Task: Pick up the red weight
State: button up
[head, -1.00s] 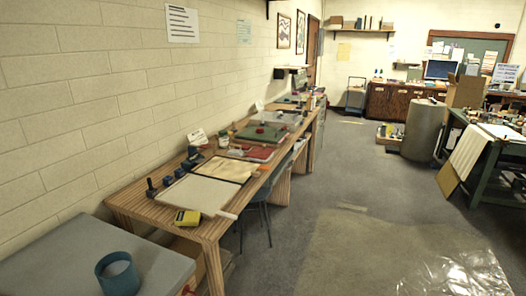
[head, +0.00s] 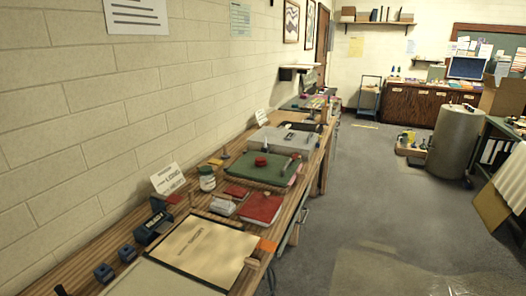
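A small round red object, which looks like the red weight (head: 261,162), sits on a green board or tray (head: 250,170) on the long wooden table (head: 304,197) along the left wall. It is at mid-distance, near the middle of the head view. My gripper is not in view. Nothing hides the red object.
A framed cream tray (head: 195,250), a red book-like item (head: 261,208), a white jar (head: 207,179) and a propped sign (head: 167,179) share the table. A grey tray (head: 280,141) lies behind the green one. Floor (head: 390,215) to the right is clear up to a grey cylinder (head: 455,140).

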aim_at(261, 161)
jog(key=i, duration=2.3)
